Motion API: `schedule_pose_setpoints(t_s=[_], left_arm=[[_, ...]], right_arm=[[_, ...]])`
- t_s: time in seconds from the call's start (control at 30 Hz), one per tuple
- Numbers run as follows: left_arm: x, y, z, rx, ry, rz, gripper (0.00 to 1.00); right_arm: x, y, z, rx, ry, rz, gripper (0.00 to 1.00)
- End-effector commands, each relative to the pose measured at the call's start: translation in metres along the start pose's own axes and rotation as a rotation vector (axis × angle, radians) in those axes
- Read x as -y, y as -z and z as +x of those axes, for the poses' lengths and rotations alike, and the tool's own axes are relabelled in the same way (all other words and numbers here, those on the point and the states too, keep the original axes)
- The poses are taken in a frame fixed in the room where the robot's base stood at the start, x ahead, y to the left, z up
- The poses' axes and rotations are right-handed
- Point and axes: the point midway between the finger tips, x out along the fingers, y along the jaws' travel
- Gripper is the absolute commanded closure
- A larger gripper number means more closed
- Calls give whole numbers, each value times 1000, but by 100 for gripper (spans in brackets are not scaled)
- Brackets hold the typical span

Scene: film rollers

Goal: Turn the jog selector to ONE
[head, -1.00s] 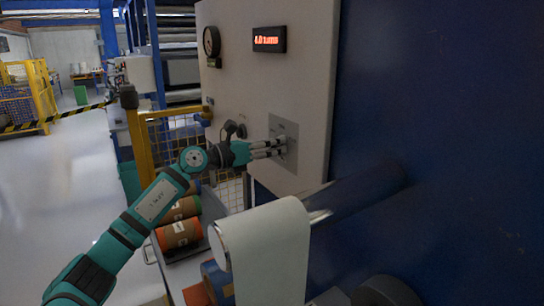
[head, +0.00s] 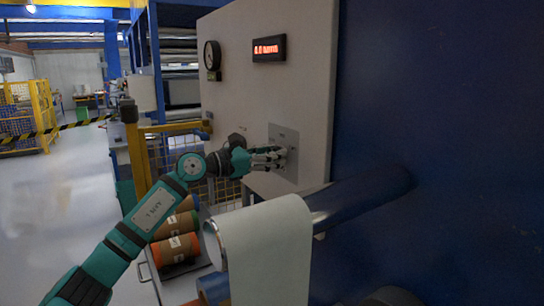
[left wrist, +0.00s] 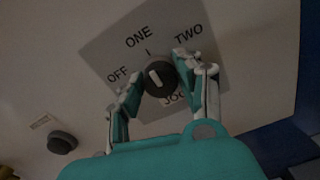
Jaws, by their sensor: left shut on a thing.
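The jog selector is a round black knob (left wrist: 160,80) with a white pointer bar, on a grey plate (head: 285,135) on the pale panel. In the left wrist view the plate (left wrist: 102,48) reads OFF, ONE and TWO, with a partly covered JOG label below the knob. The white bar leans slightly left of upright, roughly toward the tick under ONE. My left gripper (head: 278,158) reaches the plate from the left; in the left wrist view its fingers (left wrist: 157,79) are shut on the knob from both sides. My right gripper is not in view.
The panel carries a round gauge (head: 211,55) and a red-lit display (head: 269,48). A second black knob (left wrist: 62,142) sits left of the plate. A blue wall (head: 440,120) stands at right.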

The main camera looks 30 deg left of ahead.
Motion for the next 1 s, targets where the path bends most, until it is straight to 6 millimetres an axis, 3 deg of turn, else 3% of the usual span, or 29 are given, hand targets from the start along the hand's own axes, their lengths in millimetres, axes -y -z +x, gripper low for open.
schedule_pose_setpoints(t_s=[0.2, 0.23, 0.4, 0.77, 1.0], left_arm=[[0, 1, 0, -3, 1, 0, 96], [0, 1, 0, -3, 1, 0, 63], [0, 1, 0, -2, 1, -1, 41], [-1, 1, -6, -1, -1, 0, 41], [-1, 2, -50, -7, -3, 2, 41]], right_arm=[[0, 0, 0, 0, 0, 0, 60], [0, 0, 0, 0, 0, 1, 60], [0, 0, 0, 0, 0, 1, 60], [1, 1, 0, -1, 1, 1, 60], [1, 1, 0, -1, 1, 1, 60]])
